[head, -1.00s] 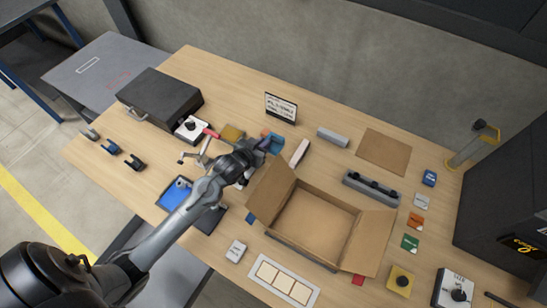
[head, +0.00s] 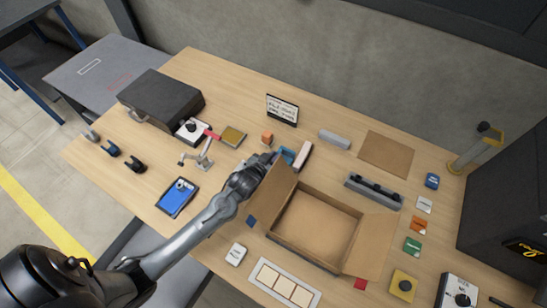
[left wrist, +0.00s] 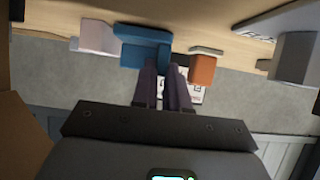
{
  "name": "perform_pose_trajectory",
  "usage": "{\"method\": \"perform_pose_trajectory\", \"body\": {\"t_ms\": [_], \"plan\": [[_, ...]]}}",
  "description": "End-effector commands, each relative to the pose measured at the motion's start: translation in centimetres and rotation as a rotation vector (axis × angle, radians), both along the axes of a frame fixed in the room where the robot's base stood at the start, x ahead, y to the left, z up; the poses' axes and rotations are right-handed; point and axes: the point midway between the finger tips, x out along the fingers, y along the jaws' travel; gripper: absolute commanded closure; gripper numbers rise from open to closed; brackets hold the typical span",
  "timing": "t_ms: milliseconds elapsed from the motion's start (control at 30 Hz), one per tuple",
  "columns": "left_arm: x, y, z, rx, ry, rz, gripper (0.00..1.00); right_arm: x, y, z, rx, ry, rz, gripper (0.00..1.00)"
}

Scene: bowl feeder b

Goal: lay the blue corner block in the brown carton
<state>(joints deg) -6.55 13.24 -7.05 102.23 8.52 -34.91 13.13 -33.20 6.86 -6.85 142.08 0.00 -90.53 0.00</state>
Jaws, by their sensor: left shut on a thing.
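The blue corner block (head: 287,154) shows just behind the brown carton's raised left flap, partly hidden by my gripper and the flap. My left gripper (head: 271,160) is shut on it. In the left wrist view the blue corner block (left wrist: 143,52) sits at the tips of the left gripper's two dark fingers (left wrist: 163,84). The brown carton (head: 370,241) stands open on the table, right of the gripper, with flaps folded outward and its visible floor empty. My right gripper is not in view.
A pale block (head: 304,155) lies close beside the blue block. An orange block (head: 267,138) and a small sign (head: 282,109) stand behind. A grey bar fixture (head: 373,191) lies beyond the carton. A blue-screened device (head: 177,197) lies left of my arm.

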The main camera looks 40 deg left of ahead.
Motion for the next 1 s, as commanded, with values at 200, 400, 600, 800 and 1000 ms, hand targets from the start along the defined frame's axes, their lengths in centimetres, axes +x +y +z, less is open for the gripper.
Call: {"method": "perform_pose_trajectory", "body": {"t_ms": [200, 400, 600, 800, 1000], "plan": [[0.0, 0.0, -0.2, 0.0, 0.001, 0.0, 1.0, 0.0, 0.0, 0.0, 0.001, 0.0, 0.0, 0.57], [0.0, 0.0, -0.3, 0.0, 0.001, 0.0, 0.63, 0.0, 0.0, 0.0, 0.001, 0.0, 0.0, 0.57], [0.0, 0.0, -0.3, 0.0, 0.001, 0.0, 0.61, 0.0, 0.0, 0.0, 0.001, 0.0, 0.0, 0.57], [0.0, 0.0, 0.1, 0.0, -0.001, -0.001, 0.61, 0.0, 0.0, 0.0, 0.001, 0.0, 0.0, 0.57], [-2.0, -0.3, 1.1, 0.0, 0.002, -0.002, 0.61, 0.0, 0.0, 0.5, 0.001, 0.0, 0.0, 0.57]]}}
